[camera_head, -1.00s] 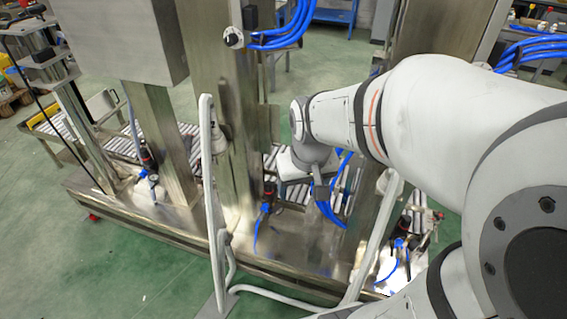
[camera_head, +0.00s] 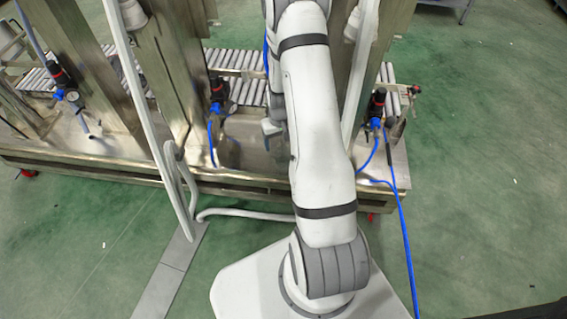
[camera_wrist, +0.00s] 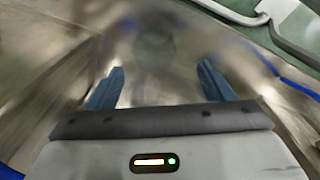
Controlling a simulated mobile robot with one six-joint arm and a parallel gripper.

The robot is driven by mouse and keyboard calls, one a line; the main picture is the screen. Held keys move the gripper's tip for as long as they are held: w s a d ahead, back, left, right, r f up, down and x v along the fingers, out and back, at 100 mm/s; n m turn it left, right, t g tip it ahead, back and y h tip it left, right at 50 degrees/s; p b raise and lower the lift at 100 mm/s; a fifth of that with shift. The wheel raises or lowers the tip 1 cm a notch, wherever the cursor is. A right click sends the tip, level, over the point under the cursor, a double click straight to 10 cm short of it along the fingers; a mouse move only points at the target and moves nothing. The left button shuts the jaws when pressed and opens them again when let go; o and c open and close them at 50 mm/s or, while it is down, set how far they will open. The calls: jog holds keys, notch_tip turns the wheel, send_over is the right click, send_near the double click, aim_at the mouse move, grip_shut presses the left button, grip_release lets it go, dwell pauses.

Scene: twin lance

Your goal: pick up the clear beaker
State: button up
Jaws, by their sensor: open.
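I cannot make out the clear beaker for certain in either view. A faint, blurred round outline (camera_wrist: 155,40) shows on the shiny metal surface ahead of the fingers in the wrist view; I cannot tell whether it is the beaker or a reflection. My gripper (camera_wrist: 161,70) is open, its two blue fingers apart with nothing visible between them. In the head view, my arm reaches over the metal machine base and hides part of it; only a small grey part of my arm's end shows beside the link.
A steel machine base (camera_head: 240,150) carries upright columns, roller conveyors (camera_head: 240,90) and black-and-blue valve units (camera_head: 217,95). A white tube frame (camera_head: 140,100) stands in front at the left. A blue hose (camera_head: 402,235) trails over the green floor, which is open at the right.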

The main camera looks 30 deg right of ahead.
aim_at(283, 156)
notch_tip(283, 156, down, 3)
jog(key=shift+s+d+f+b, duration=0.1)
jog(key=shift+b, duration=0.3)
jog(key=f, duration=0.1)
jog(key=f+b, duration=0.1)
jog(key=f, duration=0.1)
jog(key=f+b, duration=0.1)
jog(key=f, duration=0.1)
jog(key=shift+s+d+f, duration=0.1)
jog(key=shift+s+d, duration=0.1)
jog(key=shift+s, duration=0.2)
jog(key=c, duration=1)
